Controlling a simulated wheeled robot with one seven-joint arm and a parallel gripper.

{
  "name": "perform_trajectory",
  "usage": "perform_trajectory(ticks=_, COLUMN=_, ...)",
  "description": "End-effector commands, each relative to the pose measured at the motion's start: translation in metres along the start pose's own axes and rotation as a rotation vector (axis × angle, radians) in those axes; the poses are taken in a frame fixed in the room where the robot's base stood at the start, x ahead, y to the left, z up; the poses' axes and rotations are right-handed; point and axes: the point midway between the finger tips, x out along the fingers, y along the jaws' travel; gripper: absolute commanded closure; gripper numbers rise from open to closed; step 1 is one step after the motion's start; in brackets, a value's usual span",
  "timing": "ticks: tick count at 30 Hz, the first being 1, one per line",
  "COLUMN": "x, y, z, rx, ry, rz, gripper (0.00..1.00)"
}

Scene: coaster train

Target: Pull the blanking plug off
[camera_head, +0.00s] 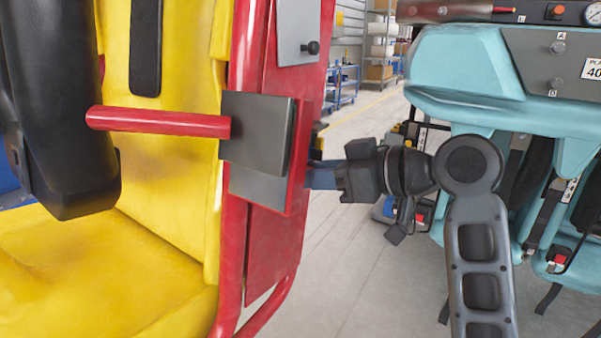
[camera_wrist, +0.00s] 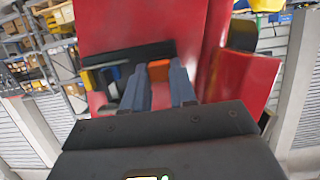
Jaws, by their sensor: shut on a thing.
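My gripper (camera_head: 322,175) reaches in from the right to the side of the red car panel (camera_head: 277,100) in the head view. The panel edge and grey box hide its fingertips there. In the wrist view, the two blue-grey fingers of my gripper (camera_wrist: 158,80) are shut on a small orange-red piece, which looks like the blanking plug (camera_wrist: 158,70). The plug sits between the fingers in front of a dark plate (camera_wrist: 133,54) on the red panel. I cannot tell whether the plug is still seated or free.
A dark grey box (camera_head: 257,135) with a red bar (camera_head: 158,122) stands beside the yellow seat (camera_head: 110,270). A teal car (camera_head: 465,75) stands close on the right, behind my arm. Small yellow and blue parts (camera_wrist: 105,77) lie left of the fingers.

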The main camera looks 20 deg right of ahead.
Motion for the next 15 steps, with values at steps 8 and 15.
perform_trajectory(ticks=8, x=-0.0020, y=0.0001, z=0.0006, rx=0.000, ry=0.000, rz=0.000, gripper=1.00)
perform_trajectory(ticks=15, x=-0.0092, y=0.0003, z=0.0029, rx=0.000, ry=0.000, rz=0.001, gripper=1.00)
